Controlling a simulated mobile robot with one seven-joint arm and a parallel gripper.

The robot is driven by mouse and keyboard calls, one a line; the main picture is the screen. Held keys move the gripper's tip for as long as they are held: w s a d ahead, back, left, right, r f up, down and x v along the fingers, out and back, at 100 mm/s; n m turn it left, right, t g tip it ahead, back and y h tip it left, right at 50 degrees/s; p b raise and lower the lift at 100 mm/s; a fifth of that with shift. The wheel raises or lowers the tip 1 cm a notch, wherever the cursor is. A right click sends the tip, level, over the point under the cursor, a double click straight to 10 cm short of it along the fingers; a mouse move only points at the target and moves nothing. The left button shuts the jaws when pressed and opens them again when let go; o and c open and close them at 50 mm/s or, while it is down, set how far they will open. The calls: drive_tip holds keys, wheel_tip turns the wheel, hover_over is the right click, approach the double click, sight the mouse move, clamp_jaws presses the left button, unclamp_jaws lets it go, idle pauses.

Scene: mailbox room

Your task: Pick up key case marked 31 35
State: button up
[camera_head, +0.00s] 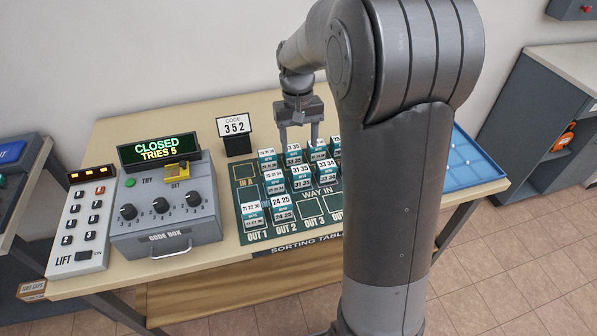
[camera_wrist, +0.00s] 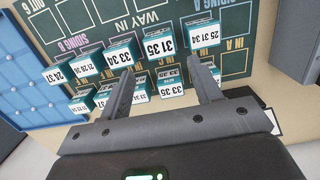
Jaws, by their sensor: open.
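The key case marked 31 35 (camera_wrist: 159,47) is a small teal block with a white label, standing on the dark green sorting board (camera_head: 312,207). In the wrist view it shows just beyond and between my fingertips. My gripper (camera_head: 299,140) is open and empty, pointing down over the back part of the board. The fingers (camera_wrist: 160,65) are apart from the case. A case marked 33 35 (camera_wrist: 170,87) shows between the fingers in the wrist view.
Case 33 34 (camera_wrist: 119,53) and case 25 31 34 (camera_wrist: 203,31) flank it closely. Several more cases stand nearby. The code box (camera_head: 165,205) and code sign (camera_head: 234,126) stand to the left. A blue tray (camera_head: 470,165) is at the right, partly behind my arm.

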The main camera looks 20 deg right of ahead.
sight(300, 169)
drive_tip(key=shift+w+f, duration=0.15)
drive_tip(key=shift+f, duration=0.2)
drive_tip(key=f, duration=0.5)
drive_tip(key=shift+s+f, duration=0.15)
drive_tip(key=shift+s, duration=0.15)
drive_tip(key=shift+s+d+f, duration=0.1)
drive_tip(key=shift+f, duration=2.55)
drive_tip(key=shift+c, duration=0.5)
drive_tip(key=c, duration=0.7)
drive_tip(key=shift+r, duration=0.1)
